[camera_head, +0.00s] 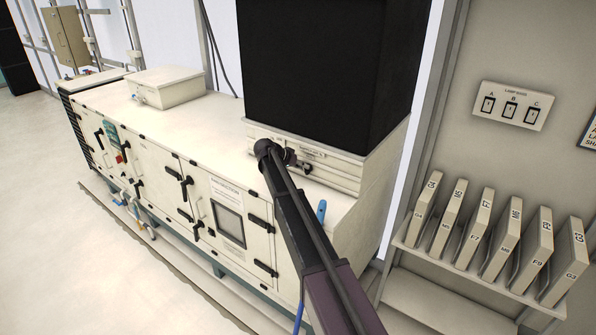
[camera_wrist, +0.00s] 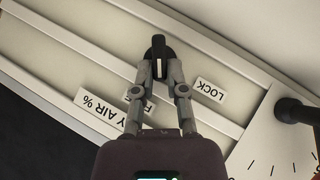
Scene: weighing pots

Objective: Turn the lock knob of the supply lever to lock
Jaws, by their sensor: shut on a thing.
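The lock knob (camera_wrist: 158,46) is black with a white line on it, at the top centre of the wrist view. My gripper (camera_wrist: 159,74) is shut on it, one finger on each side. The white line runs roughly along the fingers. A LOCK label (camera_wrist: 210,90) lies to the right of the fingers, upside down in this view. A supply air label (camera_wrist: 100,105) is partly covered by the left finger. A black lever (camera_wrist: 290,111) stands over a marked scale at the right. In the head view my gripper (camera_head: 272,154) is at the panel and hides the knob.
The cream cabinet (camera_head: 150,150) has several black handles along its front. A large black box (camera_head: 325,70) rises behind the panel. A blue object (camera_head: 321,210) stands on the cabinet top. A shelf with several labelled cases (camera_head: 510,245) is at the right.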

